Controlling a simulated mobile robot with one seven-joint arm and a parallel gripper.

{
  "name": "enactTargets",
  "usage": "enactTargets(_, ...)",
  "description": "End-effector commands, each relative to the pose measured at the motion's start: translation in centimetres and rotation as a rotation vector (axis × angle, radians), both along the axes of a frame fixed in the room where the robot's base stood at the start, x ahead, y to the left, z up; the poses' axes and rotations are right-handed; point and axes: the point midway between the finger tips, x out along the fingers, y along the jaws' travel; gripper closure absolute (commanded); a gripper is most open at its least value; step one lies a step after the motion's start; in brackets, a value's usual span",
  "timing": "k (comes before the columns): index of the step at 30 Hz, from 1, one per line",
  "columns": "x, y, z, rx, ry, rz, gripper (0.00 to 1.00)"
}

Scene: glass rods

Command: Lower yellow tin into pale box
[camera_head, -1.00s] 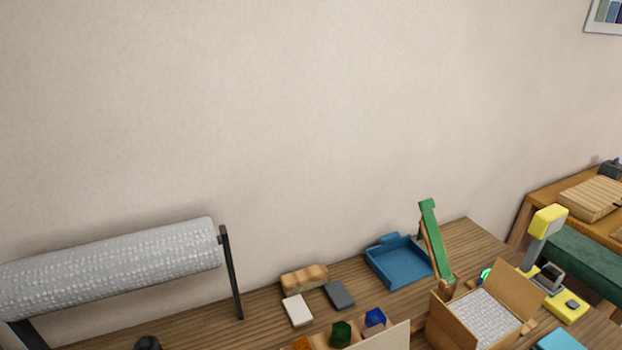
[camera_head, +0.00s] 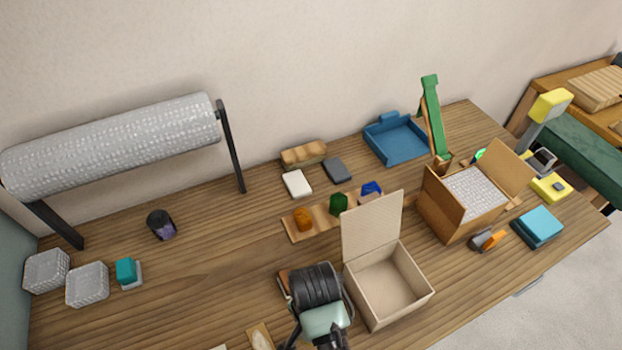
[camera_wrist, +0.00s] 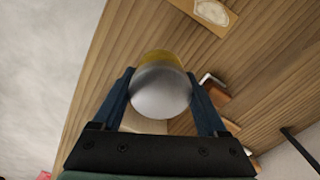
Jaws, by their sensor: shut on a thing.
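The yellow tin (camera_wrist: 160,96) is between my gripper's fingers in the wrist view, showing a rounded silvery end and a yellow band. My gripper (camera_wrist: 160,84) is shut on it. In the head view my dark wrist and pale green arm part stand just left of the pale box, and hide the fingers and the tin. The pale box (camera_head: 408,305) is open at the front middle of the table, its lid (camera_head: 371,229) raised at the back. Its visible floor looks empty. A pale patch shows behind the tin in the wrist view; I cannot tell if it is the box.
A brown box (camera_head: 447,214) with bubble-wrap lining stands right of the pale box. A wooden rack (camera_head: 322,221) with coloured pieces lies behind it. A blue tray (camera_head: 397,142) and a bubble-wrap roll (camera_head: 110,145) are farther back. The table left of my wrist is largely clear.

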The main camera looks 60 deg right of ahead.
Motion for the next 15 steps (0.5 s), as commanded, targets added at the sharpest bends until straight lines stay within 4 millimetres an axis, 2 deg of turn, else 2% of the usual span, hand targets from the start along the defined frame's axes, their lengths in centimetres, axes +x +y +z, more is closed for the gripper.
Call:
enactTargets(1, -0.1, -0.4, 1.1, 0.000, -0.001, -0.002, 0.87)
enactTargets(6, -1.0, -2.5, 3.3, 0.000, 0.000, -0.005, 0.87)
enactTargets(15, -2.9, -7.3, 6.3, -0.001, -0.002, -0.006, 0.87)
